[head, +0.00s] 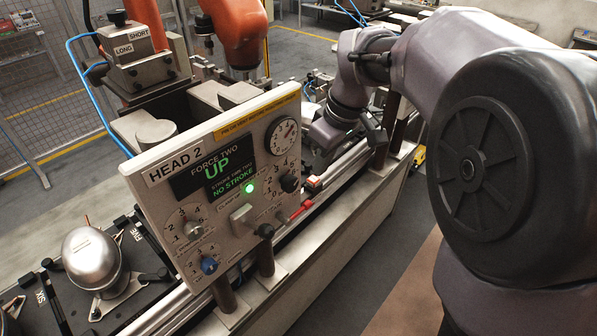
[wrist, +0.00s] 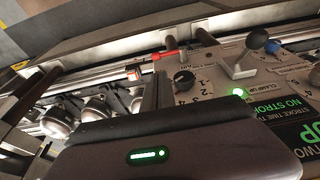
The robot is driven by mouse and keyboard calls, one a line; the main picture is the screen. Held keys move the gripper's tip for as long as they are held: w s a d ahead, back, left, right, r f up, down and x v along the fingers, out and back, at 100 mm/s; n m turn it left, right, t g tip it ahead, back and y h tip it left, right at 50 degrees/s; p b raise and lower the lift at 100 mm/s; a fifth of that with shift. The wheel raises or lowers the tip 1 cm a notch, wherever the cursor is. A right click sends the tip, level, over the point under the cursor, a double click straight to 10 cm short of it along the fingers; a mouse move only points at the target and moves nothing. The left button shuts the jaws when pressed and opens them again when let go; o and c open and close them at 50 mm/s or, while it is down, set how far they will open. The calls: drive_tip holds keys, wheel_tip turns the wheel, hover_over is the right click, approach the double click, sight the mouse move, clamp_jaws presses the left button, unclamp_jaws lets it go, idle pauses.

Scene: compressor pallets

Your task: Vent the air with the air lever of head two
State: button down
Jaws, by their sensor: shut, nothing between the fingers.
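The head two panel (head: 160,172) stands tilted at the centre of the head view, and its display (head: 215,165) reads "FORCE TWO UP" and "NO STROKE". A red-handled lever (head: 301,209) sits at the panel's lower right edge. It also shows in the wrist view (wrist: 165,54), above the black dial. I cannot read a label on it. A black ball-ended lever (head: 265,230) is on the panel, beside a lit green lamp (head: 249,188). My gripper (head: 376,133) is right of the panel, apart from the red lever. In the wrist view its shut, empty fingers (wrist: 157,82) are below the red lever.
A round gauge (head: 282,135), black dial (head: 290,183) and blue knob (head: 209,265) are on the panel. A silver compressor (head: 91,259) sits on a pallet at lower left. Orange robot arms (head: 238,30) stand behind the panel. The floor at front right is partly clear.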

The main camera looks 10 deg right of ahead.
sight(305, 205)
drive_tip(key=b+x, duration=0.4)
drive_tip(key=x, duration=1)
drive_tip(key=shift+b, duration=0.35)
